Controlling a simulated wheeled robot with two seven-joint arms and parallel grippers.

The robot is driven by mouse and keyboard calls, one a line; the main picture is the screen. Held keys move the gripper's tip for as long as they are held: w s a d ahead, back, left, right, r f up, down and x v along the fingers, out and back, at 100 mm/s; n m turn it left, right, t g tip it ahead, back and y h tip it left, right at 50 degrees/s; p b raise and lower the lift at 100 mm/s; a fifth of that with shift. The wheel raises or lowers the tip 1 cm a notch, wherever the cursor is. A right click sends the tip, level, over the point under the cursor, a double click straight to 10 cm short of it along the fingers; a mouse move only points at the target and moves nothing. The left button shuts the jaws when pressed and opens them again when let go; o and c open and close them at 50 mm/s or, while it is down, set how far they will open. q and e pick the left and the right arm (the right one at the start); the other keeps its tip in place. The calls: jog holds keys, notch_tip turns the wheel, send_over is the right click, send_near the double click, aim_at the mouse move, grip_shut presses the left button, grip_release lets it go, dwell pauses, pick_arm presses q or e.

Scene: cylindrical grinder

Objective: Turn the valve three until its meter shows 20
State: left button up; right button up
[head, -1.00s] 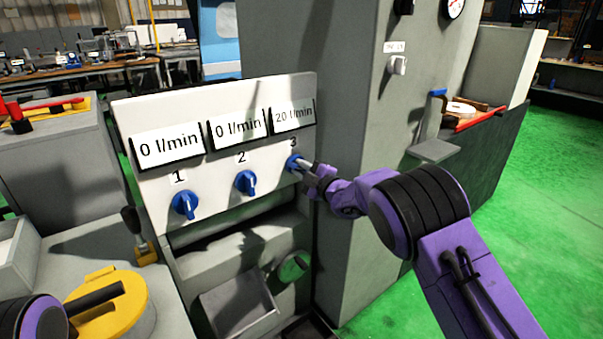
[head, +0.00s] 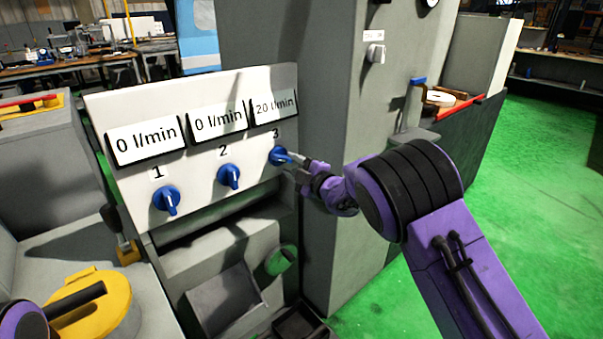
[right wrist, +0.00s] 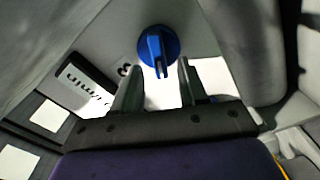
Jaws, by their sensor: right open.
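Valve three (head: 279,156) is a blue knob on the right of the white panel (head: 195,185), under the number 3. Its meter (head: 274,107) above reads 20 l/min. My right gripper (head: 299,163) is just right of and in front of this knob in the head view. In the right wrist view the blue knob (right wrist: 158,50) stands just beyond the two open fingertips (right wrist: 158,72), its handle pointing down between them, and the fingers appear apart from it. Only a purple piece of my left arm shows at the lower left; the left gripper is out of view.
Valve one (head: 166,199) and valve two (head: 229,176) are blue knobs to the left; their meters (head: 145,139) (head: 218,121) read 0 l/min. A grey machine column (head: 335,200) stands right behind my right arm. A yellow round lid (head: 100,315) sits at the lower left.

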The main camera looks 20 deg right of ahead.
jog(key=v, duration=0.7)
jog(key=shift+b, duration=0.3)
jog(key=s+d+f+m+g+h+p, duration=0.2)
jog(key=s+d+f+m+h, duration=0.15)
jog(key=s+f+m, duration=0.5)
jog(key=s+d+f+m+g+h+p, duration=0.1)
jog(key=s+d+f+m+g+h, duration=0.35)
jog(key=f+m, duration=0.6)
jog(key=s+a+f+m+g+p, duration=0.1)
jog(key=s+f, duration=0.3)
jog(key=s, duration=0.7)
jog(key=s+a+f+m+g+h+p, duration=0.1)
jog(key=s+f+g, duration=0.3)
jog(key=s, duration=0.6)
jog(key=s+a+f+m+g+p, duration=0.1)
jog(key=s+f+m+g+p, duration=0.1)
jog(key=s, duration=0.9)
jog(key=shift+s+a+f+m+h+p, duration=0.2)
jog(key=shift+s+f+m+h+p, duration=0.15)
jog(key=shift+f, duration=0.55)
